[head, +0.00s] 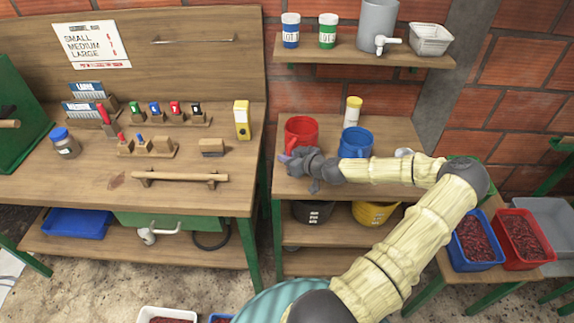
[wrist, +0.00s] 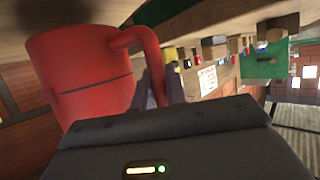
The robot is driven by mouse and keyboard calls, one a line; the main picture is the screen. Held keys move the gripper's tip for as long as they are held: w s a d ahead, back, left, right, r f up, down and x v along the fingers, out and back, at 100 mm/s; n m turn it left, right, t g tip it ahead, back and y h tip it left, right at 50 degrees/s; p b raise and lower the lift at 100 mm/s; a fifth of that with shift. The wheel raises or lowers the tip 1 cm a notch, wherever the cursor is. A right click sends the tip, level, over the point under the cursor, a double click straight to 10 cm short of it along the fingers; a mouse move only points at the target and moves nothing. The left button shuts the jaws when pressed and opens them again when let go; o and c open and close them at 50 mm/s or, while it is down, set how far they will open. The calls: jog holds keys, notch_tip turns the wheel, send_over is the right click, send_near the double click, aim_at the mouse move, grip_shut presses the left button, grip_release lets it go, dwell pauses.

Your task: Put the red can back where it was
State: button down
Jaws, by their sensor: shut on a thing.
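The red can (head: 301,131) is an open-topped red vessel with a side handle. It is at the back left of the right-hand wooden table (head: 290,187) in the head view. My gripper (head: 288,158) is at the front of the can, shut on its handle. In the wrist view the red can (wrist: 80,72) fills the left side, and its handle curves down to my gripper's fingers (wrist: 155,90). The fingertips are partly hidden behind the gripper body. I cannot tell whether the can's base touches the table.
A blue can (head: 355,142) stands right of the red one, with a yellow-lidded white jar (head: 353,111) behind. A shelf (head: 345,51) with jars and a dispenser hangs above. The left workbench (head: 90,185) holds small blocks. Black and yellow buckets sit below.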

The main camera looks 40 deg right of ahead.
jog(key=shift+f, duration=2)
jog(key=c, duration=1.4)
grip_release()
jog(key=shift+s, duration=0.1)
jog(key=shift+c, duration=0.2)
jog(key=b+v, duration=0.2)
jog(key=v, duration=1)
jog(key=shift+a, duration=0.1)
